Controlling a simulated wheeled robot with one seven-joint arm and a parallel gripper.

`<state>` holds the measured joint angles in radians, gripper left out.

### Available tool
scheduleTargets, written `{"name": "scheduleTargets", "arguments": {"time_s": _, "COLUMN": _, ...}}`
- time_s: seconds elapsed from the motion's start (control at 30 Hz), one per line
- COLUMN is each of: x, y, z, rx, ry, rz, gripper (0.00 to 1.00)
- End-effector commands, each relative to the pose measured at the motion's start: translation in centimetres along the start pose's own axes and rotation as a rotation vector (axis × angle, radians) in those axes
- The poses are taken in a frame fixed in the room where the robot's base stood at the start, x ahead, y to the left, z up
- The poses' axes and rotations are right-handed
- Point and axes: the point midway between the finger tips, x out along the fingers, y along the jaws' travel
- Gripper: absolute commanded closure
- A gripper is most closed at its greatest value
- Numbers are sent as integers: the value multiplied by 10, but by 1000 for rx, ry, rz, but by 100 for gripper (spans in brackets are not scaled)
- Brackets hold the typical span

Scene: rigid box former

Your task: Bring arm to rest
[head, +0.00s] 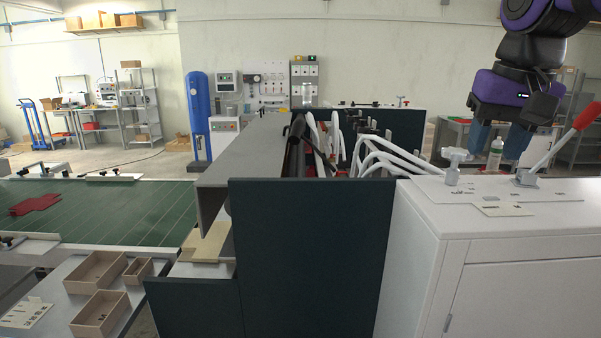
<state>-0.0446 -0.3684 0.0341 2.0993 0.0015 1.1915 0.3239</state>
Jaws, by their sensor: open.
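My arm comes in from the top right, in purple and black. My gripper (498,142) points downward, with two blue fingers spread apart. It hangs above and behind the far edge of the white cabinet (500,265).
A red-handled lever (572,133) and a white knob (454,165) rise from the cabinet top near my gripper. The dark machine panel (300,260) and white hoses (385,158) stand left. Wooden boxes (100,312) and a green conveyor (110,210) lie far left.

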Motion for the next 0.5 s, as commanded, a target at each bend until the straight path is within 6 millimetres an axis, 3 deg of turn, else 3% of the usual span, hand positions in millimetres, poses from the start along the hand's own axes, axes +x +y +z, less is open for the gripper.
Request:
{"name": "scheduleTargets", "arguments": {"time_s": 0.03, "x": 2, "y": 9, "z": 17, "rx": -22, "ry": 26, "rz": -6, "gripper": 57}}
{"name": "scheduleTargets", "arguments": {"time_s": 0.3, "x": 32, "y": 44, "z": 90, "rx": -160, "ry": 161, "rz": -26, "gripper": 57}}
{"name": "scheduleTargets", "arguments": {"time_s": 0.5, "x": 51, "y": 57, "z": 121, "rx": -226, "ry": 225, "rz": -27, "gripper": 57}}
